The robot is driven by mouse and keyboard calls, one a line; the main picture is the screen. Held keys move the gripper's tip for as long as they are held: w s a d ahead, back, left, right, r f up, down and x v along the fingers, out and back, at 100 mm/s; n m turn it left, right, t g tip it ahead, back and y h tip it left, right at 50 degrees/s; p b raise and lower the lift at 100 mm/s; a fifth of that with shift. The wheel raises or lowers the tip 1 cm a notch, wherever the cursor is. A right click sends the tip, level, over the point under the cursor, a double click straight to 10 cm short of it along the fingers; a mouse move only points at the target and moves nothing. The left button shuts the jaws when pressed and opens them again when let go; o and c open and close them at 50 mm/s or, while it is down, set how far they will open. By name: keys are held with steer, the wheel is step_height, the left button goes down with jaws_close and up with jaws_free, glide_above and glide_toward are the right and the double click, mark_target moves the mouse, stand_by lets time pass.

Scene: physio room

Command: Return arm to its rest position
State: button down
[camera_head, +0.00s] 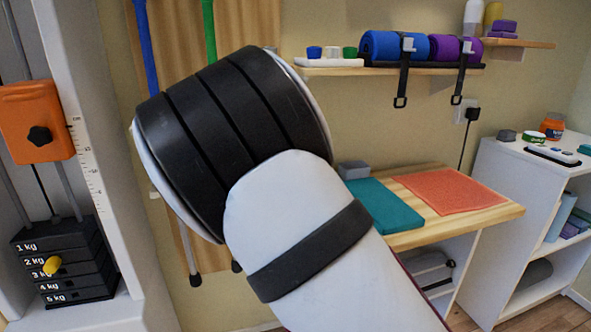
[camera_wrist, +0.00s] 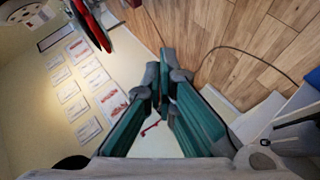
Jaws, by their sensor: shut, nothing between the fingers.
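My arm (camera_head: 300,210), white with black bands, is raised and bent across the middle of the head view. It hides part of the wall and bench behind it. My gripper does not show in the head view. In the wrist view my gripper (camera_wrist: 162,88) has grey and teal fingers, with the tips close together and nothing held between them. It is above the floor, clear of any surface.
A wooden bench (camera_head: 492,213) bears a teal mat (camera_head: 383,204) and a coral mat (camera_head: 450,190). A wall shelf (camera_head: 385,71) holds blue and purple rolls. A weight stack (camera_head: 62,262) stands left, a white cabinet (camera_head: 500,175) right. Wood floor (camera_wrist: 245,45) shows in the wrist view.

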steer(key=s+d+r+n+t+y, duration=0.4)
steer(key=s+r+n+y, duration=0.15)
steer(key=s, duration=0.45)
steer(key=s+d+r+n+t+y, duration=0.4)
steer(key=s+r+n, duration=0.3)
steer(key=s, duration=0.3)
step_height(320, 180, up, 23)
steer(key=t+p, duration=0.3)
steer(key=p, duration=1.8)
steer(key=shift+s+a, duration=0.15)
steer(key=shift+a, duration=0.15)
